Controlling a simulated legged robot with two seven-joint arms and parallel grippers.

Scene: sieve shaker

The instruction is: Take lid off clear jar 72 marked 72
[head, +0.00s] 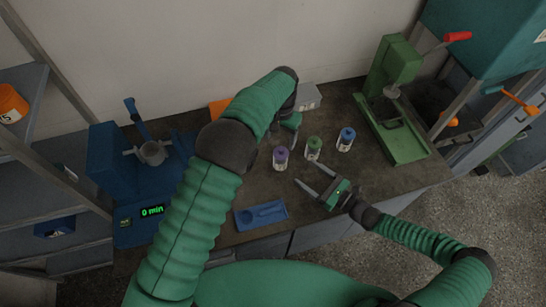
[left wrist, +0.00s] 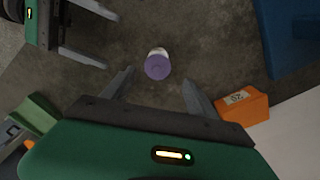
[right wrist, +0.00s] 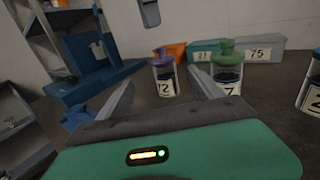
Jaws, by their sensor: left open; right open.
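A clear jar with a purple lid (head: 280,153) stands upright on the bench; its partly covered label in the right wrist view (right wrist: 165,75) appears to read 72. The lid is on. In the left wrist view the purple lid (left wrist: 157,67) shows from above, beyond the fingertips. My left gripper (head: 287,138) is open and empty above and near this jar, partly hidden by my arm. My right gripper (head: 307,174) is open and empty, low in front of the jars, its fingers pointing toward the purple-lidded one, apart from it.
A green-lidded jar (head: 313,148) stands close right of the purple one, then a blue-lidded jar (head: 346,139). Boxes, including an orange one (left wrist: 245,105), are behind. A blue tray (head: 243,220) lies in front; a blue machine (head: 110,160) is left, a green press (head: 400,140) right.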

